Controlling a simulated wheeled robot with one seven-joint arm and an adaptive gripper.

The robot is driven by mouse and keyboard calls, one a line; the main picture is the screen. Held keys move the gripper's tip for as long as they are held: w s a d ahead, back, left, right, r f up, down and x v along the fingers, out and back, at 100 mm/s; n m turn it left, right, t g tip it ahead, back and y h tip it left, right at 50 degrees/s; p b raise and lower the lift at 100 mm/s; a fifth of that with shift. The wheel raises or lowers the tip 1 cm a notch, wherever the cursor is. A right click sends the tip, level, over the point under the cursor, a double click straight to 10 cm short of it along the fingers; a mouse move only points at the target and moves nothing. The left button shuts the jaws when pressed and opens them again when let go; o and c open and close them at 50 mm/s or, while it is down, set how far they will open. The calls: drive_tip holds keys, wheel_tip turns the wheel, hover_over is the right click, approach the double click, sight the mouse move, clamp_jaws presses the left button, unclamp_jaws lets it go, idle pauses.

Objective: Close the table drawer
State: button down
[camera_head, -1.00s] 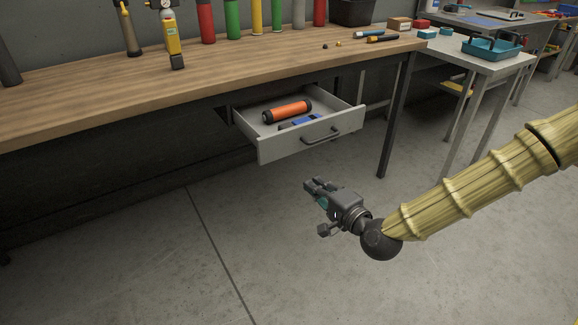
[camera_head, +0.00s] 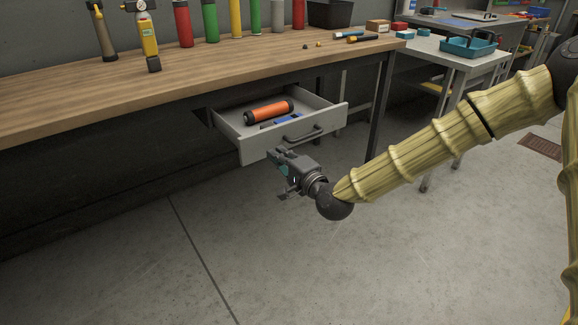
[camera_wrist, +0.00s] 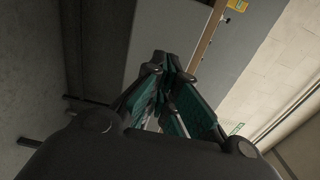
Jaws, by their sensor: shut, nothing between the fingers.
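The table drawer (camera_head: 250,147) is grey and pulled out below the wooden tabletop, with a dark bar handle (camera_head: 304,135) on its front. An orange cylinder with black ends (camera_head: 268,111) and a blue item (camera_head: 289,119) lie inside it. My gripper (camera_head: 277,154) is shut and empty, close in front of the drawer front, just below and left of the handle. I cannot tell whether it touches the front. In the wrist view my gripper's fingertips (camera_wrist: 168,62) meet in front of a grey surface.
The wooden table (camera_head: 190,73) carries several coloured cylinders at the back and a yellow device (camera_head: 149,40). A table leg (camera_head: 380,105) stands right of the drawer. A grey side table (camera_head: 450,57) holds a teal tray (camera_head: 468,48). The floor in front is clear.

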sight(266, 144)
drive_tip(key=shift+b+x, duration=0.35)
drive_tip(key=shift+x, duration=1.6)
